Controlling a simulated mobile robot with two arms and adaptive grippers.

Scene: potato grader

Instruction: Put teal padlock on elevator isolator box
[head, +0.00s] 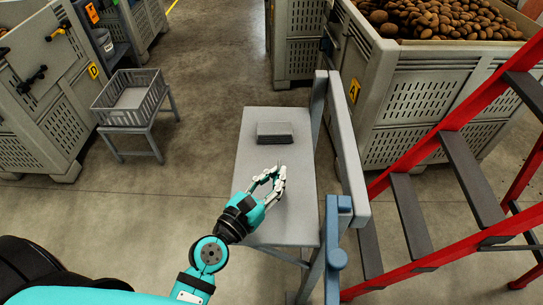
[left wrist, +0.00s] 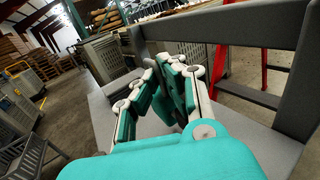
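My left gripper (head: 277,171) is over the grey table (head: 255,165), near its right side. Its white-jointed fingers curve toward each other with their tips close together. The fingers also show in the left wrist view (left wrist: 168,65), with teal pads between the white links. I cannot tell whether something small and teal is between them, as any such thing would blend with the pads. I cannot make out a separate teal padlock in either view. No elevator isolator box can be identified. My right gripper is not in view.
A grey flat block (head: 275,132) lies on the table's far half. A grey rail (head: 349,150) and a blue post (head: 337,215) stand along the right edge. Beyond are red steps (head: 440,250) and a potato crate (head: 400,110). A basket (head: 132,99) stands left; floor between is clear.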

